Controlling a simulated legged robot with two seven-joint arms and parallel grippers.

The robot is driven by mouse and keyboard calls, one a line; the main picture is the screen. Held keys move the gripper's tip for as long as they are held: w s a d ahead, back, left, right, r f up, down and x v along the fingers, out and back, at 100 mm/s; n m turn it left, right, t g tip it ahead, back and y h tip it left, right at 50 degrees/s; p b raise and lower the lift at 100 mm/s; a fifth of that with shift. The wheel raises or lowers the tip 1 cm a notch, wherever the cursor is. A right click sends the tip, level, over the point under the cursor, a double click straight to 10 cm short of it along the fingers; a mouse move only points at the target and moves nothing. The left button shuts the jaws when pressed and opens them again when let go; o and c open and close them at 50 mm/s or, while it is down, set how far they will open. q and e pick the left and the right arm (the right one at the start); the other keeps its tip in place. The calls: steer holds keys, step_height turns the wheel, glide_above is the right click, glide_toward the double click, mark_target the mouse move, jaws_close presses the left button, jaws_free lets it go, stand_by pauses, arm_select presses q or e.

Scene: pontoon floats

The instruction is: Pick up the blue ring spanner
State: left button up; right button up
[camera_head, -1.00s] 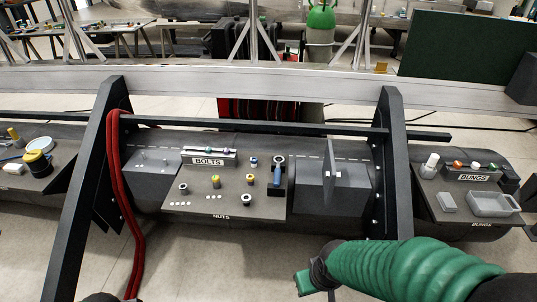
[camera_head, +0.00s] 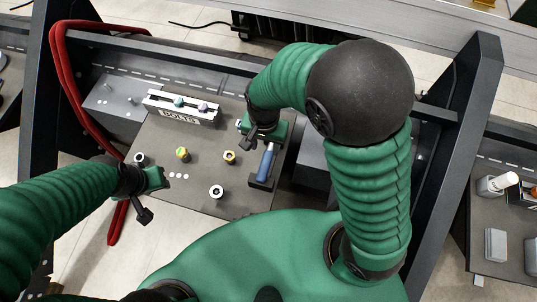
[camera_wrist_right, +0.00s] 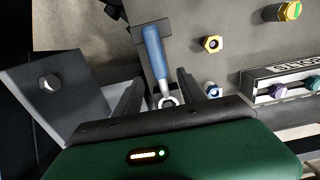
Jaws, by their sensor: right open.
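The blue ring spanner (camera_head: 265,161) is at the right side of the dark work panel, with its lower end at a small dark holder (camera_head: 261,182). My right gripper (camera_head: 263,140) is over its upper end and hides the ring in the head view. In the right wrist view the blue handle (camera_wrist_right: 154,48) points away, and its metal ring (camera_wrist_right: 168,102) lies between the two open fingers (camera_wrist_right: 158,80), with gaps visible on both sides. My left gripper (camera_head: 143,195) hangs at the panel's lower left edge, apart from the spanner; its jaw opening is unclear.
A rack marked BOLTS (camera_head: 180,110) stands at the panel's back. Several nuts, including a yellow one (camera_head: 229,157) and a white-rimmed one (camera_head: 216,191), sit left of the spanner. A grey bracket with a bolt (camera_wrist_right: 60,84) stands close beside the right gripper. A red hose (camera_head: 73,105) hangs at left.

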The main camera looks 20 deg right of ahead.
mark_target(267, 156)
steer(key=f, duration=0.3)
steer(key=shift+w+d+f, duration=0.3)
steer(key=shift+d+f, duration=0.05)
steer(key=shift+f, duration=0.05)
steer(key=shift+s+a+f+b, duration=0.1)
steer(key=shift+a+f+b, duration=0.05)
steer(key=shift+f+b, duration=0.15)
step_height(267, 156, down, 5)
steer(key=shift+r+b, duration=0.1)
steer(key=shift+b, duration=0.4)
steer(key=shift+d, duration=0.45)
steer(key=shift+c, duration=1.6)
steer(key=shift+a, duration=0.15)
steer(key=shift+c, duration=1.3)
steer(key=shift+a, duration=0.3)
jaws_close()
arm_select(q)
steer(key=shift+a+f, duration=0.2)
steer(key=shift+f, duration=0.3)
steer(key=shift+a+f, duration=0.15)
steer(key=shift+f, duration=0.35)
